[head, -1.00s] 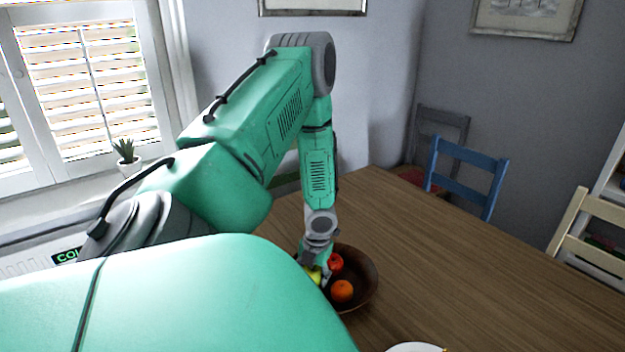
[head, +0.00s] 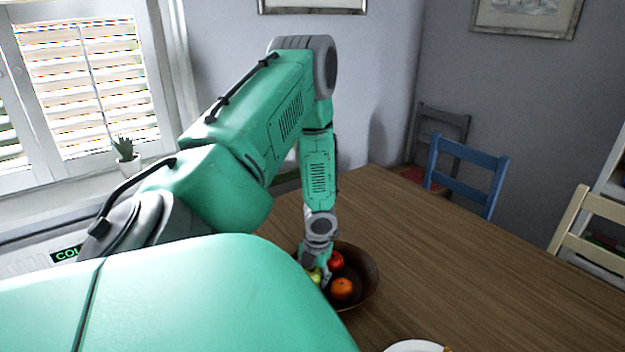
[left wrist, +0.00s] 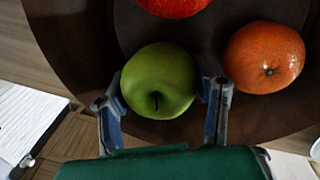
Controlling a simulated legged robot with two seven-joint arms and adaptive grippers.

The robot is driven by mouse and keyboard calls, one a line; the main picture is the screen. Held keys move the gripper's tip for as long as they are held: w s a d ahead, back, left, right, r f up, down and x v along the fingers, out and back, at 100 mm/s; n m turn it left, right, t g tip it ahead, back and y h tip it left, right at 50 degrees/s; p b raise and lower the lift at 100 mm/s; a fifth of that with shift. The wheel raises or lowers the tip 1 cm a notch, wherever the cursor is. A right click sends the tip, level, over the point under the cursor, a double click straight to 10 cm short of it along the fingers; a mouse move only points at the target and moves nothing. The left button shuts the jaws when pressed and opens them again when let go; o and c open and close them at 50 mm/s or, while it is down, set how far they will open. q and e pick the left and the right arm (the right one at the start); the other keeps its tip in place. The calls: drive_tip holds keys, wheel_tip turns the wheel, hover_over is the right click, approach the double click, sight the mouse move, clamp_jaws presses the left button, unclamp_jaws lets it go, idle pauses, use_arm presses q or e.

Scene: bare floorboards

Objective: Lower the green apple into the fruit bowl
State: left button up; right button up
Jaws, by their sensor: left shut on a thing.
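The green apple (left wrist: 158,80) sits between the fingers of my left gripper (left wrist: 163,100), which is shut on it, in the left wrist view. In the head view only a sliver of the apple (head: 314,275) shows beside my left gripper (head: 318,272). The dark brown fruit bowl (head: 368,278) stands on the table, and the gripper is down inside its left part. The bowl (left wrist: 85,40) fills the background of the left wrist view. Whether the apple touches the bowl's bottom I cannot tell. My right gripper is not in view.
A red apple (head: 336,261) and an orange (head: 342,288) lie in the bowl, close to the green apple. A white plate (head: 414,346) is at the table's near edge of view. The wooden table (head: 450,265) is clear to the right. Several chairs stand beyond it.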

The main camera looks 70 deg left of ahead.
use_arm(q)
drive_tip(key=o, duration=1.3)
drive_tip(key=shift+r, duration=0.15)
drive_tip(key=shift+r, duration=0.25)
drive_tip(key=r, duration=0.7)
drive_tip(key=w+d+r, duration=0.1)
drive_tip(key=r, duration=0.3)
